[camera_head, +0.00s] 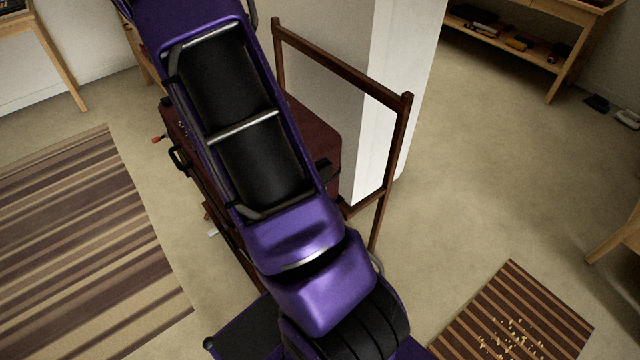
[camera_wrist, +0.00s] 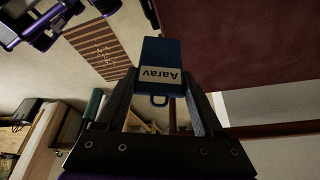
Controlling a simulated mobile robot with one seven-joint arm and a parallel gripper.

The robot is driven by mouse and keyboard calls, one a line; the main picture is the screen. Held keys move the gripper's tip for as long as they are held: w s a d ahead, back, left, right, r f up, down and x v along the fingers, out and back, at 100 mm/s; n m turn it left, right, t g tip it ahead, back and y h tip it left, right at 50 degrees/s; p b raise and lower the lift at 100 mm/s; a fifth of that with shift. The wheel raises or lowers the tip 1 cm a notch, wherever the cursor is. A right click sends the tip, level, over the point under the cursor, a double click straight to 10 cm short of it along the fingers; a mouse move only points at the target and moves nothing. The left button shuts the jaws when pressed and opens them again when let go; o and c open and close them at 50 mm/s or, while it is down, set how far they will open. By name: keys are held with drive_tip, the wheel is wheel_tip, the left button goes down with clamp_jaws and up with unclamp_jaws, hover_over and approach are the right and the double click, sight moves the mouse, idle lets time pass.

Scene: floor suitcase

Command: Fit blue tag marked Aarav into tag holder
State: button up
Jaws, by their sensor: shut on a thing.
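In the wrist view my gripper (camera_wrist: 158,98) is shut on the blue tag (camera_wrist: 160,52). The tag has a pale label reading "Aarav", upside down in this view, and a small loop at its end. It is held between the two fingers, next to the dark red suitcase (camera_wrist: 244,40). In the head view the suitcase (camera_head: 318,140) stands behind my purple arm, which hides much of it. My gripper and the tag are hidden in the head view. I cannot make out the tag holder in either view.
A dark wooden frame (camera_head: 400,130) stands right of the suitcase, by a white wall end (camera_head: 385,90). A striped rug (camera_head: 80,240) lies left. A slatted brown mat (camera_head: 520,320) with small pale bits lies at lower right. Carpet at right is mostly clear.

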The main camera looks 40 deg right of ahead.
sight(320, 157)
drive_tip(key=s+d+m+g+y+b, duration=0.3)
drive_tip(key=s+d+m+y, duration=0.15)
drive_tip(key=d+m, duration=0.75)
drive_tip(key=shift+m+t, duration=0.3)
drive_tip(key=shift+m, duration=0.6)
drive_tip(key=f, duration=0.3)
drive_tip(key=a+f, duration=0.1)
drive_tip(key=f, duration=0.2)
drive_tip(key=w+a+f+b, duration=0.1)
drive_tip(key=f, duration=0.2)
drive_tip(key=shift+a+f, duration=0.15)
drive_tip(key=shift+a, duration=0.05)
drive_tip(key=shift+f, duration=0.15)
drive_tip(key=o, duration=1.3)
drive_tip(key=p+v, duration=0.2)
drive_tip(key=v, duration=1)
